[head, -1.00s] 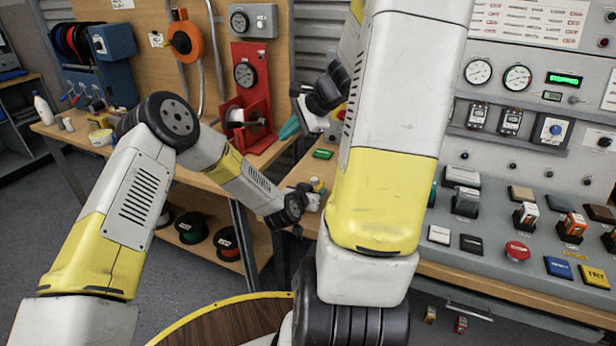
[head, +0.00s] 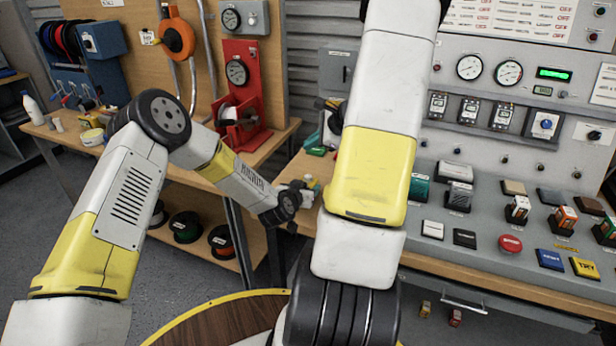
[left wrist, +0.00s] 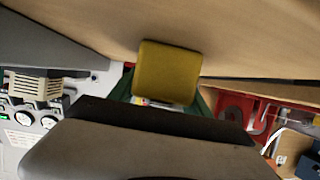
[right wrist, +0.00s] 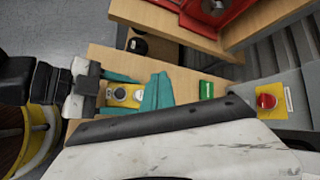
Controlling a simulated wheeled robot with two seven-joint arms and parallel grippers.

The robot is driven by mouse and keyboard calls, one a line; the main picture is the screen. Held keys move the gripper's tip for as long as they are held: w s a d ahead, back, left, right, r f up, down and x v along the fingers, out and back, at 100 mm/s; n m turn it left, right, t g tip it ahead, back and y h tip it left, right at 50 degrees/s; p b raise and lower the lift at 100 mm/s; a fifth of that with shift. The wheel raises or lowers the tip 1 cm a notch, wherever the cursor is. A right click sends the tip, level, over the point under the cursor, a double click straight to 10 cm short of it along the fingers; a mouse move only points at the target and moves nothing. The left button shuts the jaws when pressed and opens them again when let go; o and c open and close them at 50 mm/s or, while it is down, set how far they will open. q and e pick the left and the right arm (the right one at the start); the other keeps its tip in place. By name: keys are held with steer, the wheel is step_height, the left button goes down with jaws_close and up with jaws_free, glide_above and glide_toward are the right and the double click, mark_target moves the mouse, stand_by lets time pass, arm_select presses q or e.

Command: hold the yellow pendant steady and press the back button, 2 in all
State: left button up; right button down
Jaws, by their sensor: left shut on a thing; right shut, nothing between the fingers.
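The yellow pendant (right wrist: 124,96) shows in the right wrist view with round buttons on its face. My left gripper (right wrist: 120,93) is shut on it, one teal finger on each side. In the left wrist view the pendant (left wrist: 168,72) is a plain yellow block beyond the wrist casing. My right gripper (right wrist: 158,90) is shut and empty. Its teal fingers appear just right of the pendant in the right wrist view; I cannot tell the depth gap, but see no contact. In the head view my left gripper (head: 305,188) is over the bench corner; my right arm hides most of my right gripper.
A green box (right wrist: 206,90) lies on the wooden bench beside the grippers. A red button on a yellow plate (right wrist: 267,101) is farther right. The control panel (head: 480,195) with several switches and blocks stands on the right. A red spool stand (head: 240,95) is behind.

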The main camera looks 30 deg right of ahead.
mark_target(311, 177)
steer(key=shift+f, duration=4.1)
steer(key=shift+f, duration=0.1)
steer(key=shift+f, duration=0.3)
steer(key=shift+f, duration=0.45)
steer(key=shift+r, duration=3.35)
